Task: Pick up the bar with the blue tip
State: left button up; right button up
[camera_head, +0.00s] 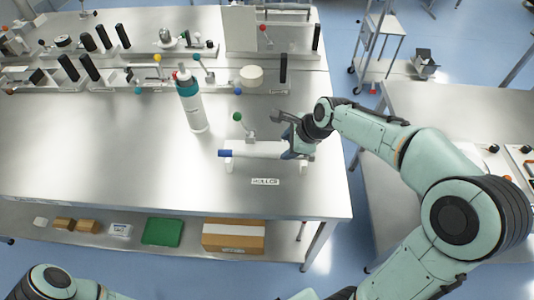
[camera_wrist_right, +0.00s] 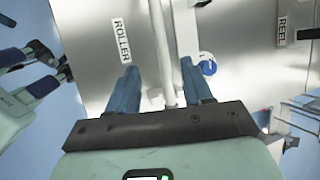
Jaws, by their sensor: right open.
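The white bar (camera_head: 255,149) lies level on a small stand on the steel table, its blue tip (camera_head: 224,153) pointing left. My right gripper (camera_head: 290,145) is at the bar's right end, away from the tip. In the right wrist view the bar (camera_wrist_right: 163,45) runs between the two open blue fingers (camera_wrist_right: 160,88) of this gripper; contact cannot be told. The blue tip is not clear there. Pale green and blue parts that look like my left arm's end (camera_wrist_right: 20,85) show at that view's left edge; its jaws are unclear.
A lever with a green knob (camera_head: 237,117) rises just behind the bar. A white bottle with a teal band (camera_head: 194,105) stands to the left. A ROLLER label (camera_head: 265,182) lies in front. Racks with levers line the back. The table's left front is clear.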

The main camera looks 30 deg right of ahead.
aim_at(274, 154)
jog(key=shift+x, duration=4.6)
jog(key=shift+w+d, duration=0.1)
grip_shut()
